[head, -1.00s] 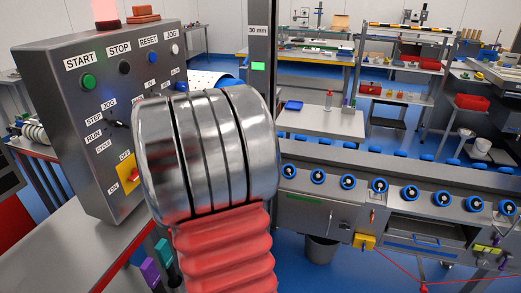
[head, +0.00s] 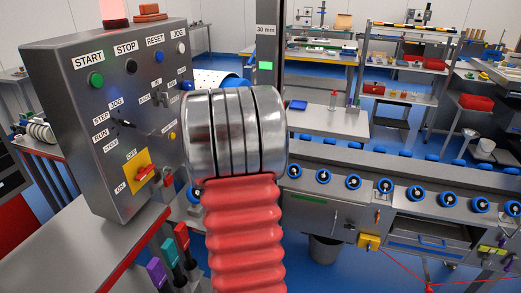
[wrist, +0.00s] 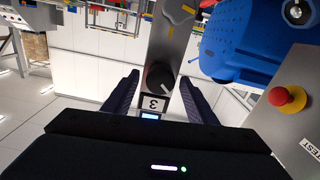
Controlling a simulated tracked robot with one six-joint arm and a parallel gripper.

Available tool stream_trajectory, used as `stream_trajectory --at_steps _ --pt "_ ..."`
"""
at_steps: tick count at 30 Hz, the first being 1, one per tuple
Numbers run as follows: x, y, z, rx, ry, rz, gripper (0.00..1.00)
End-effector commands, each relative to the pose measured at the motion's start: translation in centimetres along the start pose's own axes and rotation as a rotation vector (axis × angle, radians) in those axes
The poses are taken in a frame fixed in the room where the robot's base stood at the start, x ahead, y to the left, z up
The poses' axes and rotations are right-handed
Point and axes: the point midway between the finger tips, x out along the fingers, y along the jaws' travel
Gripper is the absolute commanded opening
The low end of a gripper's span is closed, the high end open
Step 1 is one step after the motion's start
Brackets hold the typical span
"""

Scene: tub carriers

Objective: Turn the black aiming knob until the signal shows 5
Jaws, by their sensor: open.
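The black knob (wrist: 160,77) sits on a grey upright panel in the middle of the wrist view, with a white pointer line toward its lower right. A white plate (wrist: 153,102) just below it appears to read 3. A small lit blue screen (wrist: 150,116) lies under the plate, partly hidden by my gripper's body; I cannot read it. My gripper (wrist: 158,88) is open, one dark finger on each side of the knob in the picture. I see no contact with the knob. My arm covers this area in the head view.
A blue housing (wrist: 245,40) and a red button (wrist: 278,96) are to the right. In the head view, a control box (head: 110,110) stands left of my arm and a steel bench (head: 340,200) right.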

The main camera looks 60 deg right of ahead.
Motion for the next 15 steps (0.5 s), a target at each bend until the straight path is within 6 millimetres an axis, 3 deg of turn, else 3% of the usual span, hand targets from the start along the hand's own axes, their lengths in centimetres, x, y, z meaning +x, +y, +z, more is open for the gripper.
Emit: stream_trajectory --at_steps 8,15 --pt "0.14 0.03 -0.03 0.0 0.001 0.0 0.52" --pt "0.11 0.02 -0.04 0.001 0.001 0.0 0.36"
